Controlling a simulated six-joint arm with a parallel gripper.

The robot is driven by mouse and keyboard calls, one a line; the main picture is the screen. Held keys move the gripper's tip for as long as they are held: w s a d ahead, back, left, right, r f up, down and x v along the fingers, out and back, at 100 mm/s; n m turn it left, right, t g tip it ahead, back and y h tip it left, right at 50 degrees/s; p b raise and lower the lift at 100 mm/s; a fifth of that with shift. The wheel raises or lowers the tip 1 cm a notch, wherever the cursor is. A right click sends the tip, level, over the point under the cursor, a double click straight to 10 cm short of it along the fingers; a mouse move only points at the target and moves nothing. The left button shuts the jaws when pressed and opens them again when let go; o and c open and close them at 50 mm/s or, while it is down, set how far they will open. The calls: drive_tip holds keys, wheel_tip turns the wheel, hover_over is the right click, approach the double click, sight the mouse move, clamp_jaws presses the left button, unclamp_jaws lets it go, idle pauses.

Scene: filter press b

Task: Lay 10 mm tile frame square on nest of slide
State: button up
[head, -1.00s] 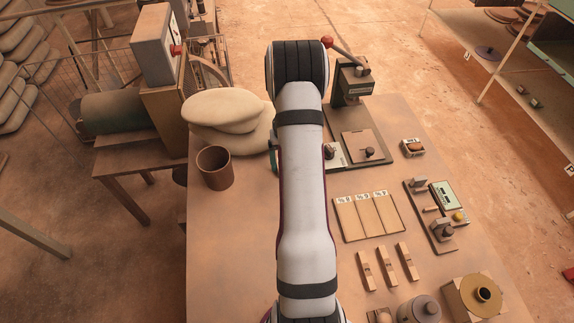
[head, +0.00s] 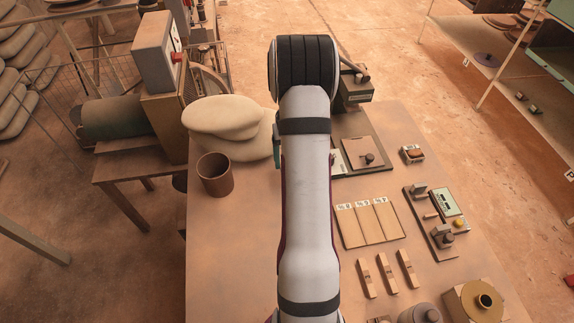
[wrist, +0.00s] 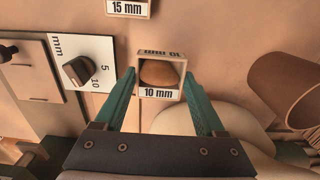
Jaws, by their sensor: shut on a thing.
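The 10 mm tile frame (wrist: 158,94) is a small pale open square with brown clay inside, labelled "10 mm" on its near wall. In the wrist view it sits between the teal fingertips of my gripper (wrist: 160,76), which is shut on it. Its height over the table is unclear. In the head view my arm hides the frame and nearly all of my gripper; only a teal sliver shows (head: 276,150). The press (head: 353,90) stands at the back on a dark base, with a tan knobbed plate (head: 361,152) on it. I cannot clearly make out the slide's nest.
A dial on a white mm plate (wrist: 80,69) lies left of my gripper. The 15 mm frame (wrist: 129,8) is farther off, at the top. Pale sacks (head: 225,125) and a brown pot (head: 215,174) stand left of my arm. A three-strip board (head: 369,221) lies right.

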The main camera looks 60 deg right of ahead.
drive_tip(key=s+d+r, duration=0.2)
drive_tip(key=s+r, duration=0.4)
drive_tip(key=s, duration=0.4)
approach(361, 148)
drive_tip(key=shift+w+a+f, duration=0.15)
drive_tip(key=shift+a+f, duration=0.15)
drive_tip(key=shift+d+f, duration=0.1)
drive_tip(key=shift+d, duration=0.2)
drive_tip(key=shift+f, duration=0.25)
drive_tip(key=shift+d+f, duration=0.1)
drive_tip(key=shift+f, duration=2.4)
drive_tip(key=shift+f, duration=0.2)
drive_tip(key=o, duration=1.6)
drive_tip(key=shift+c, duration=0.2)
